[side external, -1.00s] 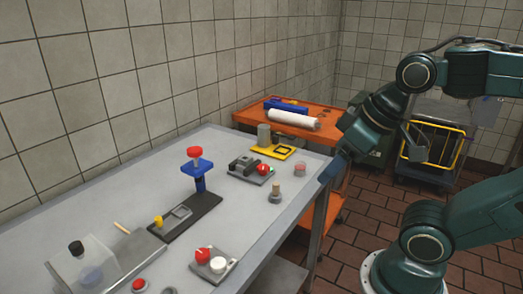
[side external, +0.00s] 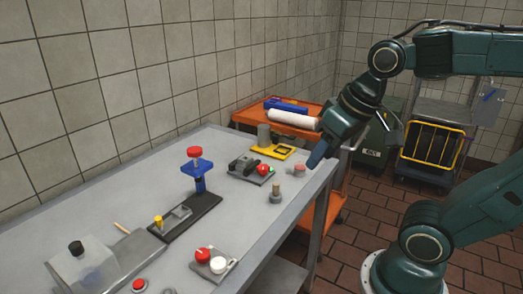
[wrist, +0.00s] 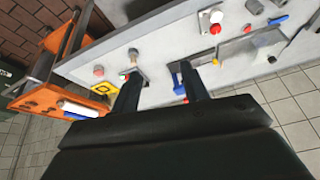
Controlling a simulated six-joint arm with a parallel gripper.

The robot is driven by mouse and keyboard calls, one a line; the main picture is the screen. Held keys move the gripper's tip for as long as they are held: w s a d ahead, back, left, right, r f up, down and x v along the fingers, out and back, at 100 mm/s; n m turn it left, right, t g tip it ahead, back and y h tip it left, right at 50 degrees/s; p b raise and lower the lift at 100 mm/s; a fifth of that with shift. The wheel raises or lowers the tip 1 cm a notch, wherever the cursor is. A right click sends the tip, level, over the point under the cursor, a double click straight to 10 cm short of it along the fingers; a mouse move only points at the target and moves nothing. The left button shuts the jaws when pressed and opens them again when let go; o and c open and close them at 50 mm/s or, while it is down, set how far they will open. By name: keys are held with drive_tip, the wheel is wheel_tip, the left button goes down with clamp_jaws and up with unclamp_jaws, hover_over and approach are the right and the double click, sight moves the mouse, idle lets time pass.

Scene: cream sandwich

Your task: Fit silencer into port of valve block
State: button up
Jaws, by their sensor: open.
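The silencer, apparently the small tan-topped piece (side external: 276,188), stands upright on a grey round base near the table's right edge. It also shows in the wrist view (wrist: 133,54), just beyond the left finger. The valve block (side external: 243,164), a dark block on a grey plate with red and green parts, lies behind it. In the wrist view the left finger hides most of the block; its port cannot be made out. My gripper (side external: 318,156) hangs over the table's right edge, apart from both. In the wrist view its fingers (wrist: 160,70) are spread with nothing between them.
A pinkish cylinder (side external: 300,170) stands near the gripper. A yellow frame (side external: 285,152) and grey cylinder (side external: 264,136) are behind. A blue press stand with red knob (side external: 194,152) rises mid-table. A red-and-white button plate (side external: 215,263) is in front. An orange cart (side external: 250,115) adjoins.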

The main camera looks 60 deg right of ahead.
drive_tip(key=w+d+f+m+g, duration=0.25)
drive_tip(key=w+d+m, duration=0.4)
drive_tip(key=w, duration=0.45)
drive_tip(key=m+g, duration=0.2)
drive_tip(key=m, duration=0.5)
hover_over(276, 184)
wheel_tip(276, 184, down, 7)
drive_tip(key=shift+d+f+n, duration=0.1)
drive_tip(key=shift+d+n, duration=0.05)
drive_tip(key=shift+n, duration=0.1)
drive_tip(key=shift+f, duration=0.1)
drive_tip(key=shift+f, duration=4.2)
drive_tip(key=shift+f, duration=2.55)
